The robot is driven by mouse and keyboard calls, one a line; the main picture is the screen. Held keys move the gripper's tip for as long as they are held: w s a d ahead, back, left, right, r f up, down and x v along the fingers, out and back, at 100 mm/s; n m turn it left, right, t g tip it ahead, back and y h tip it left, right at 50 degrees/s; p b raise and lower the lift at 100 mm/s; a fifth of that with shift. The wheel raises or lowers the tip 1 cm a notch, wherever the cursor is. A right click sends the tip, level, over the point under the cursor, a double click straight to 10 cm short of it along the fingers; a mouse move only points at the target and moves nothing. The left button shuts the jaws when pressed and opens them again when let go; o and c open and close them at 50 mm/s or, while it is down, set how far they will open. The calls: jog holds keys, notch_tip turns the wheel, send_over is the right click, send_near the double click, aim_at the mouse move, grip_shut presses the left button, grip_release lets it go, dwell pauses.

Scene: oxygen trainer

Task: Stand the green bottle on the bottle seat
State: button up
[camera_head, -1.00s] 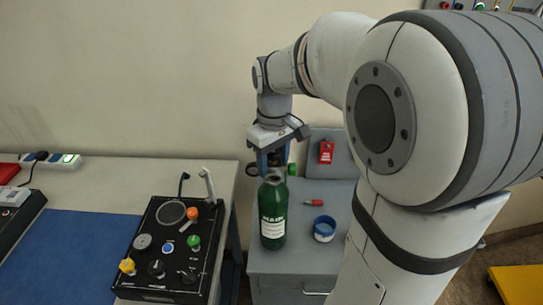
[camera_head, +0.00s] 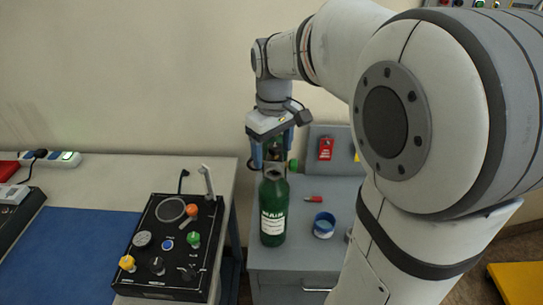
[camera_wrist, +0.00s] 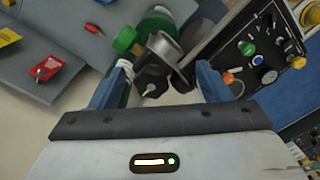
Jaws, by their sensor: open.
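The green bottle (camera_head: 273,193), with a white label, stands upright on the grey cabinet top in the head view. My gripper (camera_head: 273,158) is directly above it, pointing down, open, with its blue fingers spread around the bottle's top fittings. In the wrist view the bottle's green body (camera_wrist: 157,24) shows beyond the fingers. A dark valve piece (camera_wrist: 153,76) and a green knob (camera_wrist: 125,39) lie near my gripper (camera_wrist: 163,70); the dark piece is between the fingers. Whether the fingers touch it I cannot tell. I cannot make out the bottle seat for certain.
A blue-rimmed round container (camera_head: 323,226) and a small red item (camera_head: 313,199) lie right of the bottle. A red tag (camera_head: 325,148) is on the grey panel behind. A black control box (camera_head: 170,250) with knobs stands on the table at left, across a gap.

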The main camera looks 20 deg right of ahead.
notch_tip(320, 180, up, 8)
jog(key=shift+r, duration=0.15)
jog(key=shift+s+r, duration=0.1)
jog(key=shift+r, duration=0.4)
jog(key=s+f+m+t, duration=0.3)
jog(key=s+f+m, duration=0.2)
jog(key=s+f, duration=0.7)
jog(key=shift+s+f, duration=0.25)
jog(key=shift+s, duration=0.85)
jog(key=shift+r, duration=0.1)
